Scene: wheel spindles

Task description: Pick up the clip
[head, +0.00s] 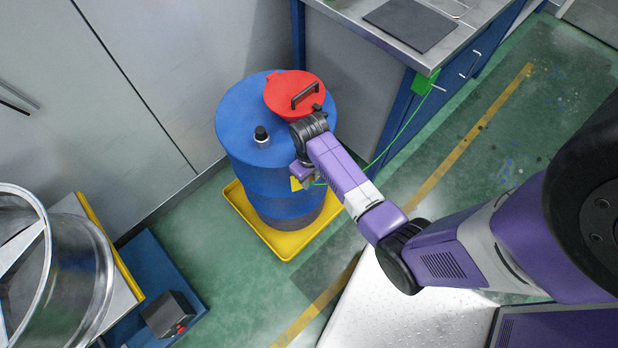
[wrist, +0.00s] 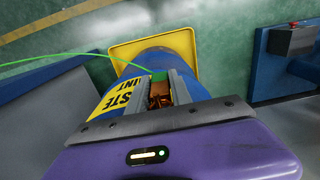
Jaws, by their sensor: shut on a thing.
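The clip (wrist: 160,90) is copper-coloured with a green end and shows between the two fingers in the wrist view. My gripper (wrist: 158,82) is shut on it. In the head view my gripper (head: 306,181) is beside the front of the blue drum (head: 255,185), near its yellow label, and the clip is mostly hidden by my arm. A thin green cable (head: 392,142) runs from the gripper up to a green block (head: 425,82) on the bench edge. I cannot tell whether the clip touches the drum.
The drum stands in a yellow tray (head: 249,231) and has a red lid (head: 290,90) with a black handle. A steel bench (head: 450,50) is at the upper right. A metal wheel rim (head: 95,290) and a blue base with a dark box (head: 172,316) are lower left.

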